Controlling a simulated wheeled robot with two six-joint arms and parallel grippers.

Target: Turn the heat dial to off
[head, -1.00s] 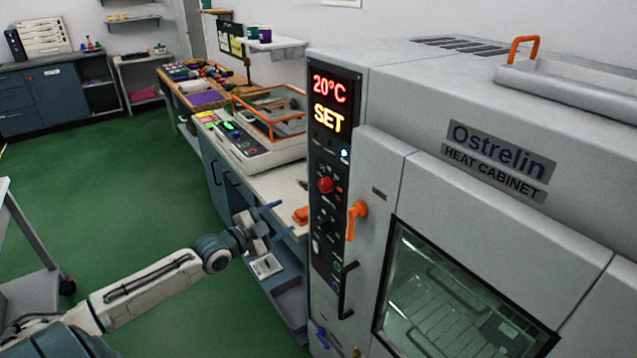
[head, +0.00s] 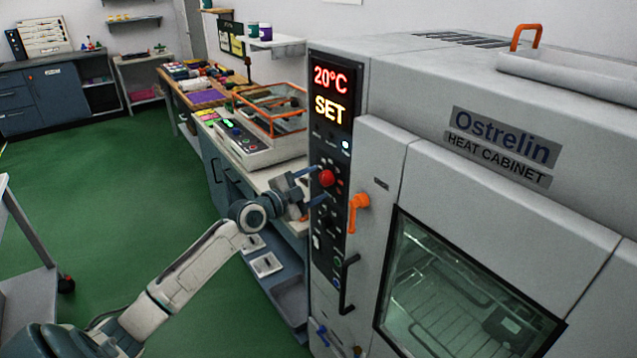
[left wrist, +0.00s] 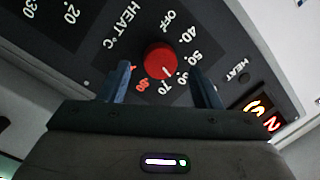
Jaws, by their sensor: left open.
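The heat dial (head: 326,178) is a round red knob on the cabinet's black control panel (head: 322,232). In the left wrist view the dial (left wrist: 160,61) is ringed by OFF and numbers from 40 up to 80. Its white mark points to the lower right, around 60 to 70, away from OFF. My left gripper (head: 311,184) is open at the panel, in front of the dial. In the left wrist view its two blue fingers (left wrist: 163,84) stand either side of the dial, with visible gaps. My right gripper is not in view.
The heat cabinet's display (head: 330,95) reads 20°C and SET. An orange door handle (head: 357,208) sticks out right of the dial, and a black bar handle (head: 348,284) is below. Green floor is open at left.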

